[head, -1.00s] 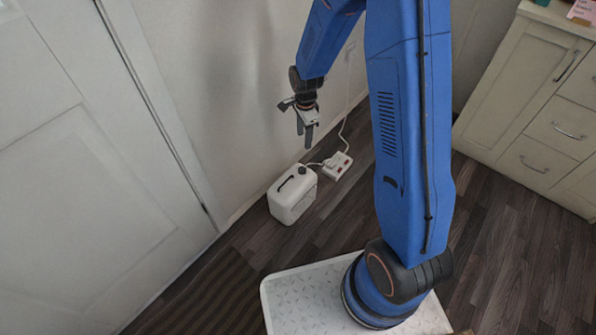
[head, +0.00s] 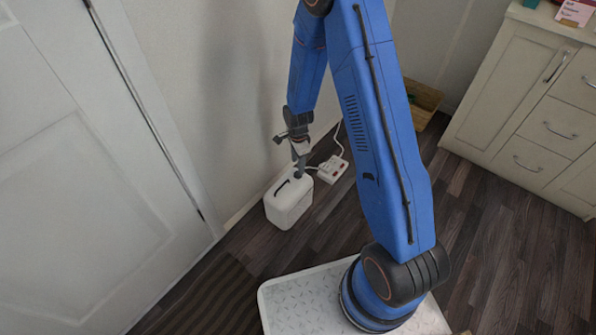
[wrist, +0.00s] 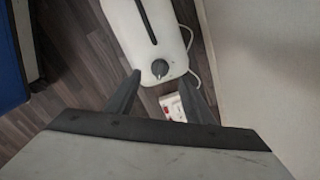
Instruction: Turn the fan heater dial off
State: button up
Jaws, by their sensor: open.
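The white fan heater (head: 289,203) stands on the floor by the wall, with a dark slot along its top. It also shows in the wrist view (wrist: 132,38). Its round dark dial (wrist: 160,68) sits at the end of the top, near the slot's end. In the head view my gripper hides most of the dial. My gripper (head: 299,168) points down just above the dial end of the heater. In the wrist view the gripper (wrist: 160,88) is open and empty, its two fingers apart with the dial between and beyond their tips. I cannot tell any contact.
A white power strip (head: 332,168) with red switches lies on the floor beside the heater, with a white cable running up the wall. A wooden crate (head: 424,103) stands behind my arm. Cream cabinets (head: 530,120) are at right; a door (head: 90,160) is at left.

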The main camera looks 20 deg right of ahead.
jog(key=shift+f, duration=2.8)
jog(key=c, duration=1.1)
